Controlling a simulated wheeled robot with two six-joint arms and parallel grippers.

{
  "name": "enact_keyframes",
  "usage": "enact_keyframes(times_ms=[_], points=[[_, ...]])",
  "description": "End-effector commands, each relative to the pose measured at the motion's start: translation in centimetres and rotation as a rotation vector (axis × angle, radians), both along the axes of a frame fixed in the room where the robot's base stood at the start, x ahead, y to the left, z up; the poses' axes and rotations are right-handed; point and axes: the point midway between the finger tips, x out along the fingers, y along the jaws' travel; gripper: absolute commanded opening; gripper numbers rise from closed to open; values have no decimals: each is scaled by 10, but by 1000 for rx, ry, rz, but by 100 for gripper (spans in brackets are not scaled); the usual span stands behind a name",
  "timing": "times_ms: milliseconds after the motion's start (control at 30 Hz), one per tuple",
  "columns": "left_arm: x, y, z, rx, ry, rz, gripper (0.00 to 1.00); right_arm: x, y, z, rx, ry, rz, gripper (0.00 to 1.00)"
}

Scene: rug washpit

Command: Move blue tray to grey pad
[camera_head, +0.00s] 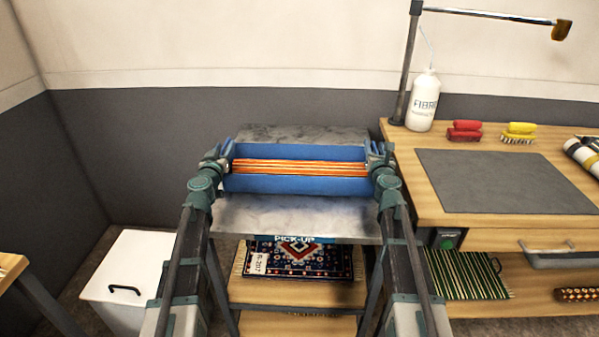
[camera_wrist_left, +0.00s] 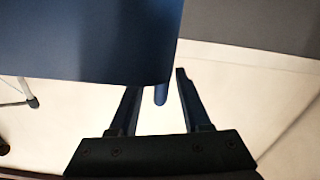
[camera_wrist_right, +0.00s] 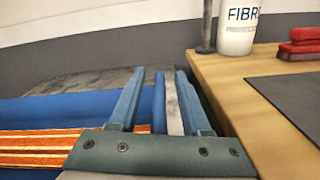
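The blue tray (camera_head: 290,184) sits on a grey-topped stand (camera_head: 290,213) marked PICK-UP, with orange striped material (camera_head: 300,168) inside. My left gripper (camera_head: 222,154) is at the tray's left end. In the left wrist view its fingers are apart, with a blue handle (camera_wrist_left: 161,95) between them and gaps beside it. My right gripper (camera_head: 377,153) is at the right end. In the right wrist view its fingers are also apart, with a blue bar (camera_wrist_right: 158,108) between them. The grey pad (camera_head: 505,180) lies flat and bare on the wooden bench at right.
The wooden bench (camera_head: 420,190) stands close to the stand's right side. A white FIBRE bottle (camera_head: 424,103), a post with a lamp arm (camera_head: 480,14), and red (camera_head: 464,130) and yellow (camera_head: 518,131) brushes stand behind the pad. Rolled material (camera_head: 583,155) lies at far right.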

Motion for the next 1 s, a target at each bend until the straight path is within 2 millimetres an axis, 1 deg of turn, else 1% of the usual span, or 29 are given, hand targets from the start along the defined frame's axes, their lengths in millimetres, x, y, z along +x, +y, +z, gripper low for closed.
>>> enact_keyframes(times_ms=[33, 233, 1000], points=[[0, 0, 0, 0, 0, 0, 37, 0, 0, 0, 0, 0, 0, 37], [0, 0, 0, 0, 0, 0, 1, 0, 0, 0, 0, 0, 0, 1], [0, 0, 0, -1, 0, 0, 0, 0, 0, 0, 1, 0, 1, 0]])
